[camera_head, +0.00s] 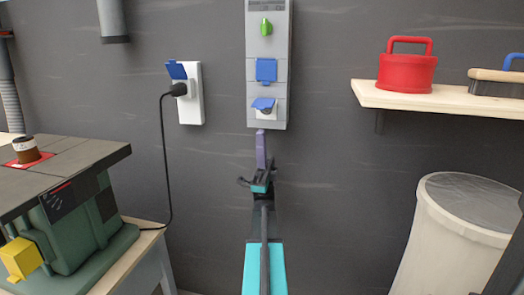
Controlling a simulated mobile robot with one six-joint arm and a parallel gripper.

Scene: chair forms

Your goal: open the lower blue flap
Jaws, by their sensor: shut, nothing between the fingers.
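A grey panel (284,70) is fixed on the wall, with two blue flaps one above the other. The upper blue flap (266,69) lies flat and closed. The lower blue flap (263,103) is tilted up and outward, and part of the white socket (269,113) shows below it. My gripper (261,136) points up just below the panel's bottom edge, under the lower flap. Its purple fingers are together with nothing between them. They look apart from the flap, though the depth is hard to judge.
A green knob (265,27) sits on the panel's upper part. To the left, a white wall outlet (194,107) holds a black plug and cable. A green machine (80,215) stands at left. A shelf (450,100) and a pale bin (455,240) are at right.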

